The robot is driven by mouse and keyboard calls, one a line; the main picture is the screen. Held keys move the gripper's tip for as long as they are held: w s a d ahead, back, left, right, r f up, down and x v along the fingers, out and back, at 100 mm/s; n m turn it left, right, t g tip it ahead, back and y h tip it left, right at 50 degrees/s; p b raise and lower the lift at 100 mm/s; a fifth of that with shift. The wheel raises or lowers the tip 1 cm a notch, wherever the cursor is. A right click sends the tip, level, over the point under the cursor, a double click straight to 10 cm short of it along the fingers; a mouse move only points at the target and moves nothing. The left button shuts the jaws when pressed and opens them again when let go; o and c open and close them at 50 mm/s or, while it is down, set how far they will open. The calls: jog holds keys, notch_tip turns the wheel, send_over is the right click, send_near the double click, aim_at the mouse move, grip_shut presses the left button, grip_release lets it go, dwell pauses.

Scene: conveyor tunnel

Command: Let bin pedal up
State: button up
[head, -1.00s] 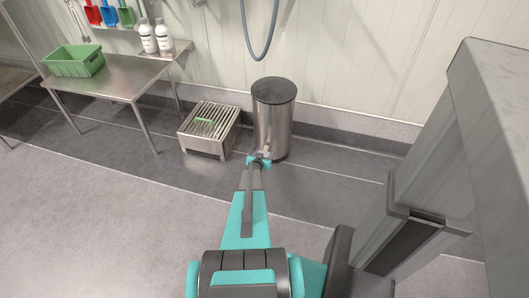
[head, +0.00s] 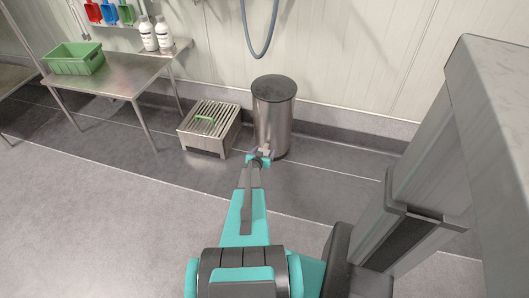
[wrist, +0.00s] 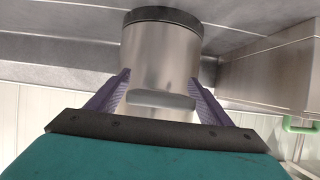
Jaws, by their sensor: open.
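The bin (head: 273,122) is a steel cylinder with a dark round lid (head: 273,88), and it stands upright on the floor by the wall. The lid looks shut. In the wrist view, which shows the scene upside down, the bin (wrist: 160,55) fills the upper middle with its dark base at the top. A grey, flat, rounded pedal (wrist: 162,101) shows between the fingers. My gripper (wrist: 160,80) is open and empty, its two purple fingers either side of the pedal. In the head view my gripper (head: 262,152) is low in front of the bin; the pedal is hidden there.
A low steel grated stand (head: 210,128) with a green handle is just left of the bin. A hose hangs above. A grey post stands at right. The front floor is clear.

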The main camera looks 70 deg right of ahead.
jog(key=p+v, duration=0.1)
jog(key=v, duration=1.2)
dwell(0.8)
